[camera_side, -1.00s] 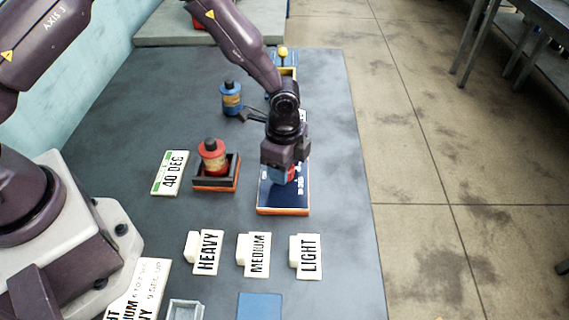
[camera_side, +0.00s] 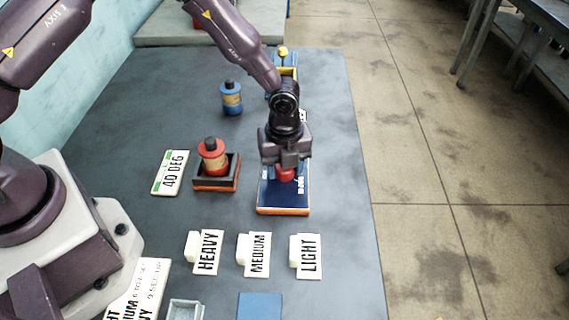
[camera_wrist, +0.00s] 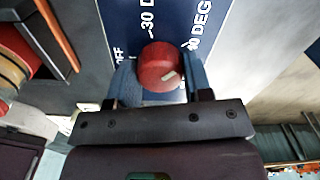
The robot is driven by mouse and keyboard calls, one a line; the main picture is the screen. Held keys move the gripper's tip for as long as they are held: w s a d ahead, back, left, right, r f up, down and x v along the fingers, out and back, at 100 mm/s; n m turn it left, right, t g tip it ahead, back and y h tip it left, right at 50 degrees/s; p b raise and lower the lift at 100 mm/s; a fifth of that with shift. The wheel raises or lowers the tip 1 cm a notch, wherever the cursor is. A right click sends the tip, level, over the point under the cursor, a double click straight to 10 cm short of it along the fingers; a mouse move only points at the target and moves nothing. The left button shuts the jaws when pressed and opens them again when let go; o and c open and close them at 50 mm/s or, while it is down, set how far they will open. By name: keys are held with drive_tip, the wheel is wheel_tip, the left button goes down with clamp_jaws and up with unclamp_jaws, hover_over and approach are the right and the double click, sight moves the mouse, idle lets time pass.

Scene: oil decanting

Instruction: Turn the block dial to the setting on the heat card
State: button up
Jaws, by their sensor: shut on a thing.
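The red dial (camera_wrist: 158,64) with a white pointer mark sits on a dark blue panel (camera_wrist: 181,14) in the wrist view. The mark lies on its lower right part. The panel lettering shows OFF at left, 30 DEG above, and another DEG label at right whose first digit is unclear. My gripper (camera_wrist: 160,82) is shut on the dial, a blue finger on each side. In the side view the dial (camera_side: 285,175) shows below my gripper (camera_side: 285,164) on the block (camera_side: 283,211). The heat card (camera_side: 170,172) reads 40 DEG and lies flat to the left.
A red bottle (camera_side: 213,160) stands in a dark tray (camera_side: 216,187) left of the block. A blue bottle (camera_side: 231,98) stands behind. HEAVY (camera_side: 206,252), MEDIUM (camera_side: 255,254) and LIGHT (camera_side: 307,256) signs stand in front, near a blue square (camera_side: 259,307).

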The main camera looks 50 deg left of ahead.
drive_tip(key=shift+m, duration=0.6)
drive_tip(key=o, duration=0.9)
wheel_tip(320, 180, up, 13)
idle(0.4)
